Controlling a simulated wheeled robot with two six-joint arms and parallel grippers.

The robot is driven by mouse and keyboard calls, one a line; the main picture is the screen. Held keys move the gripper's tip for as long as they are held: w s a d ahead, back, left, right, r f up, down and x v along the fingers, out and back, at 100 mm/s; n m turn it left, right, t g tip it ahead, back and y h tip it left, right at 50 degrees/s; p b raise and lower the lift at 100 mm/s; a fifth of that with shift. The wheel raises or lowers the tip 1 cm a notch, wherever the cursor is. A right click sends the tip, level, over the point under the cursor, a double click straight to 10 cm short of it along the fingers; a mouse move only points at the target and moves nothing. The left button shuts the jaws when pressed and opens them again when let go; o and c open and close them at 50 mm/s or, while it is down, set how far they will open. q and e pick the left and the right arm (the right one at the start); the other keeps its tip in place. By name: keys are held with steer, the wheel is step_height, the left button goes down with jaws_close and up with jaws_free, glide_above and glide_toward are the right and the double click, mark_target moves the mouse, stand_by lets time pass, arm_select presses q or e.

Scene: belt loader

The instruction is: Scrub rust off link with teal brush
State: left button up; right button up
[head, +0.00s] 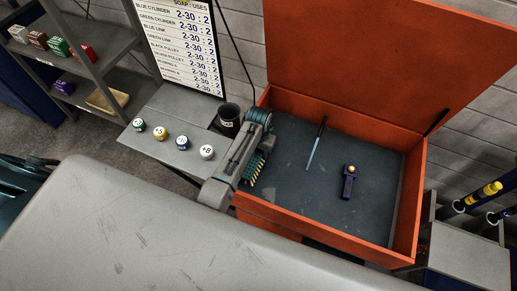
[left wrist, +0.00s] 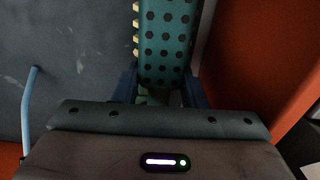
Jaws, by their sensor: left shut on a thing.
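The teal brush (head: 251,167) has pale yellow bristles and is in my left gripper (head: 260,150), over the left side of the orange box. In the left wrist view the teal brush (left wrist: 165,45) shows black dots, with bristles along its left edge, between the blue fingers of my left gripper (left wrist: 160,92). A dark blue link (head: 347,184) with a small orange-tan spot at its upper end lies on the box floor, right of the brush and apart from it. My right gripper is not in view.
The open orange box (head: 275,218) has a raised lid (head: 390,50). A thin tool (head: 313,152), black and light blue, lies inside. A side table (head: 150,118) holds several numbered round items and a black cup (head: 229,118). A grey surface (head: 190,245) fills the front.

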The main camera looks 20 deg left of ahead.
mark_target(266, 165)
arm_select(q)
steer(key=shift+d, duration=1.8)
steer(key=shift+s+a+f, duration=0.1)
steer(key=shift+s+f, duration=0.05)
steer(key=shift+s, duration=0.4)
steer(key=shift+a, duration=2)
steer(key=shift+r, duration=0.35)
step_height(266, 165, up, 4)
steer(key=shift+a+r, duration=0.1)
steer(key=shift+r, duration=0.55)
